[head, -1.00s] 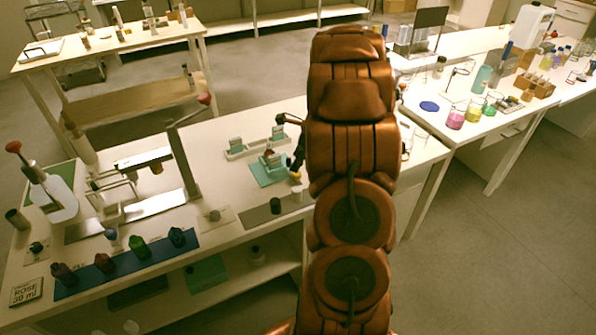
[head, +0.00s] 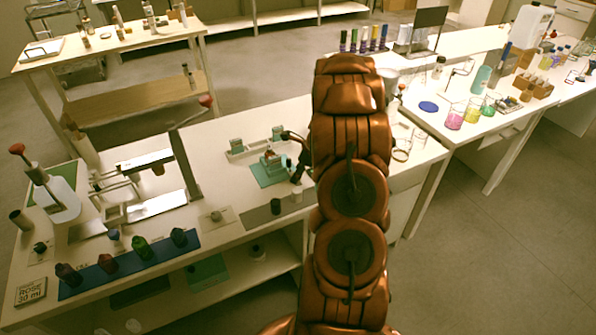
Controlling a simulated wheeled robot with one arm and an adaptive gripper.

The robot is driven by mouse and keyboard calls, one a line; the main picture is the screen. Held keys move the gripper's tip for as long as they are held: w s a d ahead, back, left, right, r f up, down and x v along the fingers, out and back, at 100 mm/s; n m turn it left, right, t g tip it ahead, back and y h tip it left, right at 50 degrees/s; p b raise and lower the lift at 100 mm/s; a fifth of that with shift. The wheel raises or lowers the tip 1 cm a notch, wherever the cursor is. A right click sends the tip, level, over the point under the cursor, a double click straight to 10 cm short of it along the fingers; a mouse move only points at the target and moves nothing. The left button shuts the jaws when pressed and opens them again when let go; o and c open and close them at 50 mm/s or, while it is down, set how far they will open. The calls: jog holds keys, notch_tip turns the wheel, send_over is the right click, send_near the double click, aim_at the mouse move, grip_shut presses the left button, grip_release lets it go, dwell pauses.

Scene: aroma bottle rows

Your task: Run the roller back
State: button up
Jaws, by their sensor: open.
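A small teal fixture (head: 271,159) stands on a teal pad (head: 265,179) in the middle of the long white table. A small reddish part shows on its top; I cannot tell for sure whether this is the roller. My gripper (head: 291,158) is at the right side of this fixture, with its dark fingers apart. One finger reaches over toward the fixture's top, and the other hangs lower on the right. I cannot tell whether a finger touches it. My arm hides the table just to the right.
A pale tray (head: 243,151) with teal blocks lies behind the fixture. A white cylinder (head: 296,195) and a dark cylinder (head: 275,206) stand in front. Several bottles stand on a blue strip (head: 130,268) at front left.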

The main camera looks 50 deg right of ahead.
jog(key=shift+f, duration=0.25)
jog(key=shift+c, duration=0.2)
grip_shut()
dwell(0.3)
